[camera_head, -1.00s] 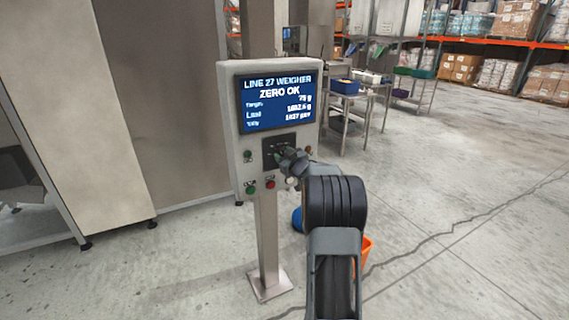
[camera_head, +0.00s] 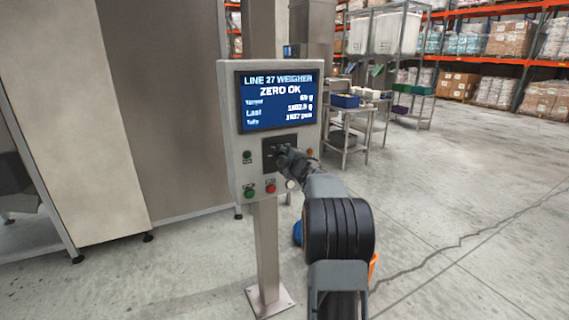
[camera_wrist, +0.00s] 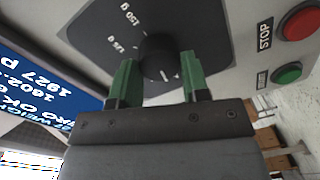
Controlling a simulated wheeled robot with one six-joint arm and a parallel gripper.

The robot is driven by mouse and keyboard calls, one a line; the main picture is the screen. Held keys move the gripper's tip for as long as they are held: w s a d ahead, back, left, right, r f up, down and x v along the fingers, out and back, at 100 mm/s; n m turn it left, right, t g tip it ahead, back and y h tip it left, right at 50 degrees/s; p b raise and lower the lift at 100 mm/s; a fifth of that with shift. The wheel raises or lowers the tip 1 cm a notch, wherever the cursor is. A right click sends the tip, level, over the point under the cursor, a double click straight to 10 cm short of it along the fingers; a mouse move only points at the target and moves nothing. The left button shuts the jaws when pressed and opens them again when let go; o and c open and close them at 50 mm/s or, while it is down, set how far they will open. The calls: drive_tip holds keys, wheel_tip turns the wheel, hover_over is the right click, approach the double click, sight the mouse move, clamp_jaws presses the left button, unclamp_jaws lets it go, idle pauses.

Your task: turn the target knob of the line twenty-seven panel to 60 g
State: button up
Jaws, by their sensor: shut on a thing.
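The line 27 weigher panel (camera_head: 228,150) stands on a post, with a lit screen (camera_head: 278,98) reading "LINE 27 WEIGHER" and "ZERO OK". Its target line reads a value in the sixties of grams; the second digit is blurred. My gripper (camera_head: 284,156) reaches the dark dial plate below the screen and hides the knob there. In the wrist view the black round knob (camera_wrist: 157,46) sits on the dark dial plate (camera_wrist: 95,30) between the green fingers of my gripper (camera_wrist: 158,62), which are shut on it. A white pointer line shows on the knob. Dial marks include "150 g".
A red STOP button (camera_wrist: 299,22) and a green button (camera_wrist: 287,73) are close to the dial in the wrist view. Steel cabinets (camera_head: 150,110) stand left. A trolley with a blue bin (camera_head: 345,101) stands behind, and open concrete floor (camera_head: 470,190) lies right.

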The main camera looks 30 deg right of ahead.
drive_tip(key=shift+n+b, duration=0.5)
drive_tip(key=shift+n, duration=0.3)
drive_tip(key=o, duration=0.9)
drive_tip(key=shift+s, duration=0.1)
drive_tip(key=s, duration=0.4)
drive_tip(key=s+a, duration=0.1)
drive_tip(key=s, duration=0.8)
drive_tip(key=shift+s+a+r+b, duration=0.25)
drive_tip(key=shift+a+r+b, duration=0.1)
drive_tip(key=shift+a, duration=0.05)
